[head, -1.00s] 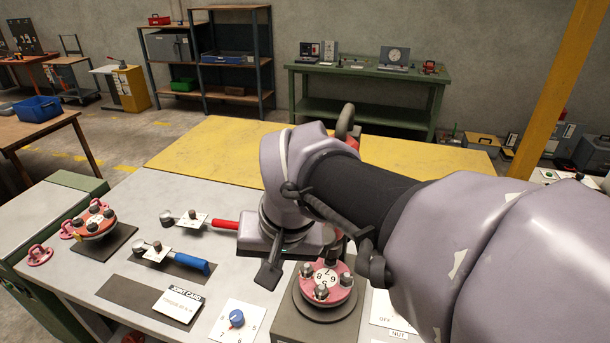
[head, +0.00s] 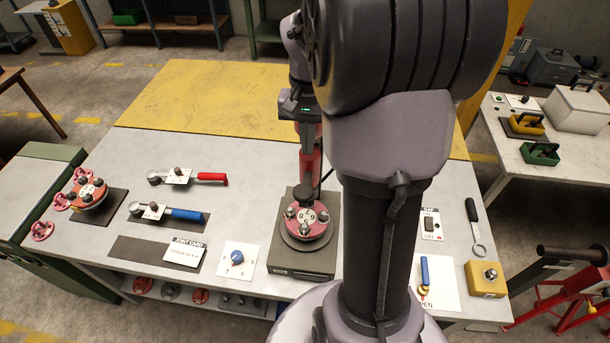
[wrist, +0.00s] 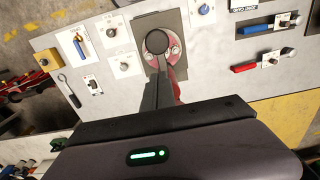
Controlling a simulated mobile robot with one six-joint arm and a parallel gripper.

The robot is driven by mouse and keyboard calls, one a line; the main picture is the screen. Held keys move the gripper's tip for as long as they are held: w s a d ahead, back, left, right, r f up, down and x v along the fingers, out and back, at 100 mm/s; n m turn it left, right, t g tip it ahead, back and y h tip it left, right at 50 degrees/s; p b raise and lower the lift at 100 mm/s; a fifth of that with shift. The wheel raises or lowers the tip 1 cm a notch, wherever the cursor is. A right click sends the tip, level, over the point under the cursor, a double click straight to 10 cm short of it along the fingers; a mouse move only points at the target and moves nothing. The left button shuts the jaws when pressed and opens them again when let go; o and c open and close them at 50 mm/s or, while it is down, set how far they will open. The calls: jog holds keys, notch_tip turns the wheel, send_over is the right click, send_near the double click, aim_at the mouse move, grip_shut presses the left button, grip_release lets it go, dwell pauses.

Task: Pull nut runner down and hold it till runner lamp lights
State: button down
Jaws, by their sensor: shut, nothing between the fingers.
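The flanged spool (head: 306,220) is pink-red with a white numbered face and dark nuts. It sits on a dark grey block (head: 302,260). My gripper (wrist: 152,90) points down at the spool, fingers shut, with nothing seen between them. A red upright part, probably the nut runner (head: 309,170), stands just behind the spool in the head view, close by my fingers. In the wrist view a dark round disc (wrist: 157,40) covers the middle of the spool; I cannot tell whether it belongs to the runner. Whether my fingers touch the runner is unclear. I cannot make out the runner lamp.
A blue-knob dial (head: 238,257), a joint card (head: 185,253), and blue-handled (head: 187,214) and red-handled (head: 212,177) tools lie left of the spool. Another spool (head: 88,191) is at far left. A gap switch (head: 430,225), blue lever (head: 425,272) and wrench (head: 476,228) are at right.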

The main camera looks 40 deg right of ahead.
aim_at(307, 179)
notch_tip(307, 179, down, 13)
jog(key=shift+r+b, duration=0.15)
jog(key=shift+b, duration=0.3)
